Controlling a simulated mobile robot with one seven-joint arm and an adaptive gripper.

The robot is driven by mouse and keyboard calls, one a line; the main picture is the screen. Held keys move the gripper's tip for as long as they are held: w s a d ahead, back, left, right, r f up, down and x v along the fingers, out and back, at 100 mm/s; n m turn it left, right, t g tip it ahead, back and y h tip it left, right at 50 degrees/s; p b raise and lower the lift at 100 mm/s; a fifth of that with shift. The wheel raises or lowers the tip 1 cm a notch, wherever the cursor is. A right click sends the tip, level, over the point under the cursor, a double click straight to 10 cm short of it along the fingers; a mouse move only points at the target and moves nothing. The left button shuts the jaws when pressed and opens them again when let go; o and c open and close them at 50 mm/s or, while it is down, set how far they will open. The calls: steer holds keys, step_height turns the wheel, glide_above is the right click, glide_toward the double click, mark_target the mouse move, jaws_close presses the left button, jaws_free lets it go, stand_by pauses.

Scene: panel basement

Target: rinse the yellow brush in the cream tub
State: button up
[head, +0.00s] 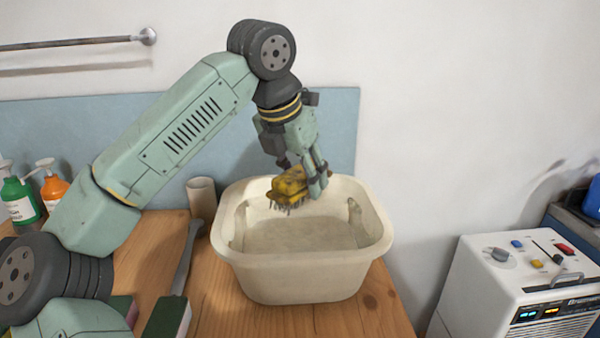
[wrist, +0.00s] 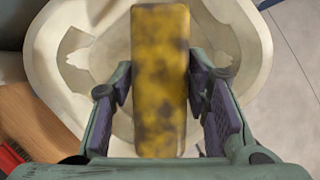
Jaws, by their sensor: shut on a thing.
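The yellow brush (head: 289,186) is held by my gripper (head: 312,184) above the cream tub, with its bristles facing down. In the wrist view the brush (wrist: 160,80) shows its dark-blotched yellow back between the two fingers of my gripper (wrist: 165,92). The cream tub (head: 300,265) stands on the wooden table and shows below the brush in the wrist view (wrist: 58,55). The brush is around rim height, over the tub's back half. The tub's inside looks pale, and I cannot tell how much water it holds.
A cardboard-coloured tube (head: 201,198) and a long-handled green brush (head: 170,310) are left of the tub. Green (head: 18,200) and orange (head: 52,185) pump bottles stand at the far left. A white machine (head: 515,285) stands right of the table. A blue panel (head: 335,135) backs the table.

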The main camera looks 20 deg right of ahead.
steer(key=shift+f+b, duration=6.6)
steer(key=shift+f, duration=2.3)
steer(key=shift+r, duration=0.1)
steer(key=shift+r+p, duration=6.7)
steer(key=shift+r, duration=2)
